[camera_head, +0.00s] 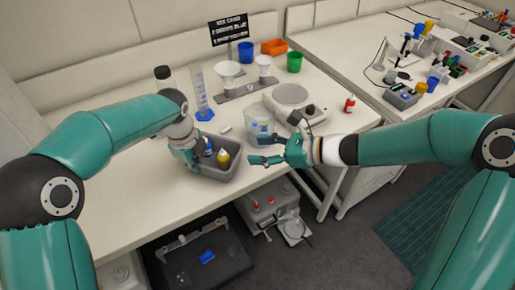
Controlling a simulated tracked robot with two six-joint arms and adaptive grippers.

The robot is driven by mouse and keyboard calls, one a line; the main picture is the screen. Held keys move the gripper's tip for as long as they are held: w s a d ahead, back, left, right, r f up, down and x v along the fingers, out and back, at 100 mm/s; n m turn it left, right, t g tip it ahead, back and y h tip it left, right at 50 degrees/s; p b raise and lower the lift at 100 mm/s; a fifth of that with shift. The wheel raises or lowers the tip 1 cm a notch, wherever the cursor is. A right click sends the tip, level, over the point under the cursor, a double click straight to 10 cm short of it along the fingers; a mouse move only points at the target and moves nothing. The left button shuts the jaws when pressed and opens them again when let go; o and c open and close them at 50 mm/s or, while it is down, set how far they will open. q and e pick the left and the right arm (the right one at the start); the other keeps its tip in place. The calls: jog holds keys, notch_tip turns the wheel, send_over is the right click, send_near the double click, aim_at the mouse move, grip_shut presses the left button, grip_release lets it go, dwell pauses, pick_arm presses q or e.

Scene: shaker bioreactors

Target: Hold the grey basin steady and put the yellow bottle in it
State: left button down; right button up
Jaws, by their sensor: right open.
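The grey basin (222,177) sits on the white bench near its front edge.
A clear beaker (259,127) stands directly behind my right gripper. A measuring cylinder (201,92), funnels on a stand (228,74), a round-topped device (291,97) and a red bottle (349,104) stand behind. Blue, orange and green containers (294,62) are at the back.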

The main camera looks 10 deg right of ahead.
pick_arm(q)
jog(key=c, duration=1.2)
grip_release()
jog(key=shift+c, duration=0.2)
